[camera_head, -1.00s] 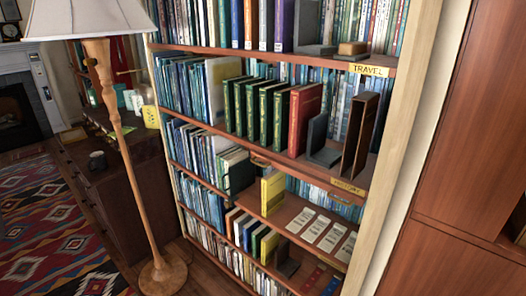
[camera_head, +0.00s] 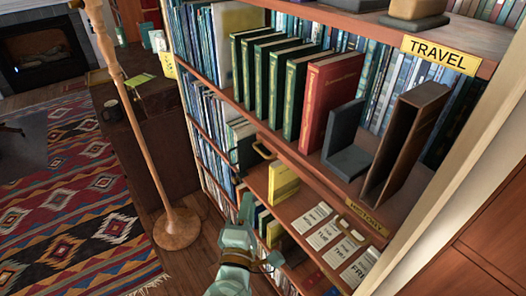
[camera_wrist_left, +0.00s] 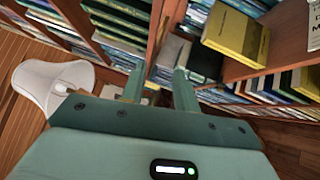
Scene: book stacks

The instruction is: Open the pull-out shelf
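A wooden shelf board (camera_head: 285,150) carries green books and a red book. A curved brass handle (camera_head: 263,151) shows at its front edge, beside the label HISTORY side. I cannot tell for sure which board pulls out. My left gripper (camera_head: 258,230) is in front of the bookcase, below the handle and apart from it, near the lower shelf with the yellow book (camera_head: 283,184). In the left wrist view the two fingers (camera_wrist_left: 158,75) stand apart with nothing clearly held between them. The yellow book (camera_wrist_left: 236,36) lies to their right there. My right gripper is not in view.
A floor lamp (camera_head: 132,100) stands left of the bookcase; its shade (camera_wrist_left: 48,82) shows in the left wrist view. Printed cards (camera_head: 325,235) lie on the lower shelf. A dark bookend (camera_head: 347,140) stands above. A patterned rug (camera_head: 85,215) covers the floor at left.

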